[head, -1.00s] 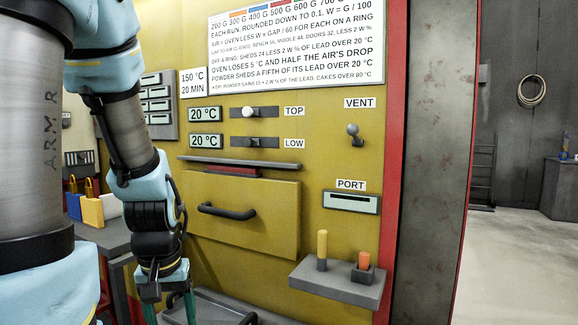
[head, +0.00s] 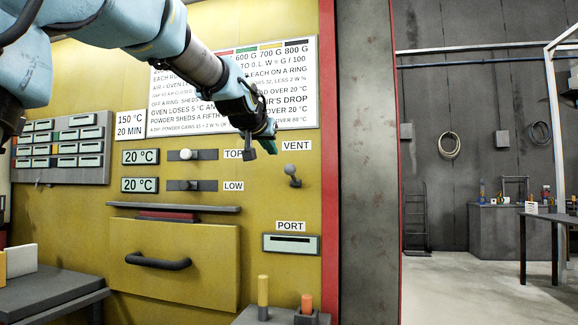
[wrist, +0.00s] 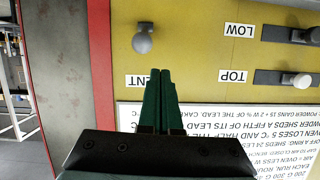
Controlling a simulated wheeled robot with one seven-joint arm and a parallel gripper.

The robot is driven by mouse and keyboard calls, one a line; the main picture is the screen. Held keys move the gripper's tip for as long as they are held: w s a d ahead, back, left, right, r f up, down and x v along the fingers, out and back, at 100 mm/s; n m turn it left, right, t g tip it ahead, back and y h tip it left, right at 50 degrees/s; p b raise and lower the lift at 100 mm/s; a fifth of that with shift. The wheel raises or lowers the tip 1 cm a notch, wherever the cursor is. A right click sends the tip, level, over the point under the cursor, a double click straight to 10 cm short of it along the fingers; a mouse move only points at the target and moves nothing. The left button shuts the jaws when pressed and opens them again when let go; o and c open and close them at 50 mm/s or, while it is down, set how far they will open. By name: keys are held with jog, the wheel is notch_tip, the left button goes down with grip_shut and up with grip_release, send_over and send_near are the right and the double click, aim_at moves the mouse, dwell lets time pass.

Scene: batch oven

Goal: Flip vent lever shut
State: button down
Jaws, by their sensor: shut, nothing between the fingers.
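The vent lever (head: 291,174) is a small grey knob on a short stem, under the VENT label (head: 296,146) on the yellow oven front. In the head view its knob sits toward the upper left of its base. My gripper (head: 261,150) is just left of the VENT label, a little above and left of the lever. In the wrist view, which is upside down, the green fingers (wrist: 159,103) are together and empty. They partly cover the VENT label, and the lever (wrist: 142,40) stands apart beyond their tips.
The TOP slider (head: 187,154) and LOW slider (head: 190,185) lie left of the lever. The PORT slot (head: 291,243) is below it, above a small shelf with a yellow cylinder (head: 263,292) and an orange one (head: 306,303). A red-edged dark pillar (head: 366,160) stands to the right.

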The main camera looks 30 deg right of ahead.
jog(key=shift+m+h, duration=0.3)
jog(key=shift+h, duration=0.2)
jog(key=r, duration=0.1)
jog(key=s+d+r, duration=0.1)
jog(key=d+r, duration=0.1)
jog(key=r, duration=0.1)
jog(key=shift+s+d, duration=0.2)
jog(key=shift+s, duration=0.15)
jog(key=p, duration=0.3)
send_over(292, 176)
jog(key=shift+s+a+f, duration=0.2)
jog(key=shift+f, duration=0.35)
jog(key=shift+s+a+f, duration=0.15)
jog(key=shift+f, duration=0.4)
jog(key=f, duration=0.2)
jog(key=a+f, duration=0.1)
jog(key=shift+s, duration=0.3)
jog(key=shift+s+a+f, duration=0.1)
jog(key=shift+s+f, duration=0.1)
jog(key=shift+f, duration=0.15)
jog(key=shift+f, duration=0.15)
